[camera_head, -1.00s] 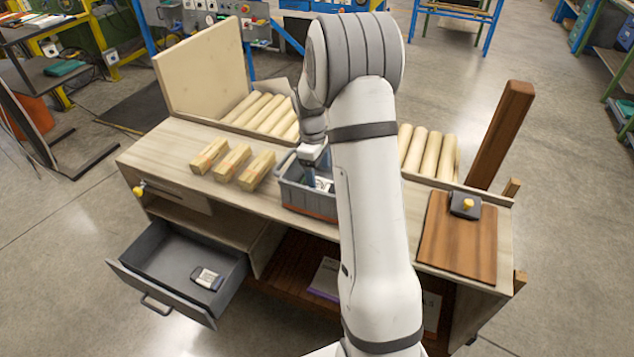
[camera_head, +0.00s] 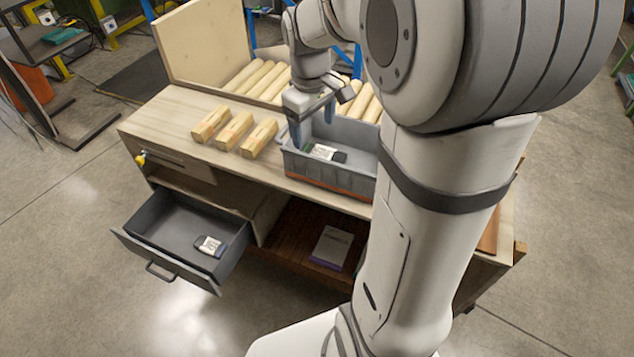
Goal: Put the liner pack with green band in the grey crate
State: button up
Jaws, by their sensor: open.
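The grey crate (camera_head: 330,180) stands on the workbench, partly behind my arm. A small white and dark pack (camera_head: 326,153) lies inside on its floor, with a trace of green at its left end; the band is too small to make out clearly. My gripper (camera_head: 312,125) is open and empty above the left part of the crate, apart from the pack. Another white and dark pack (camera_head: 209,246) lies in the open drawer; I see no green on it.
The grey drawer (camera_head: 165,240) stands pulled out at the bench's front left. Several wood blocks (camera_head: 233,132) lie left of the crate on the bench (camera_head: 160,115). A purple-edged white box (camera_head: 332,247) lies on the lower shelf. My arm hides the bench's right part.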

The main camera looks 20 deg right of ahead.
jog(key=s+a+m+t, duration=0.1)
jog(key=s+a+m, duration=0.1)
jog(key=s, duration=0.6)
jog(key=s+a+m+t, duration=0.1)
jog(key=s+a+m, duration=0.2)
jog(key=s, duration=0.5)
jog(key=shift+a+y, duration=0.3)
jog(key=shift+a, duration=0.05)
jog(key=shift+r, duration=0.1)
jog(key=shift+c, duration=0.3)
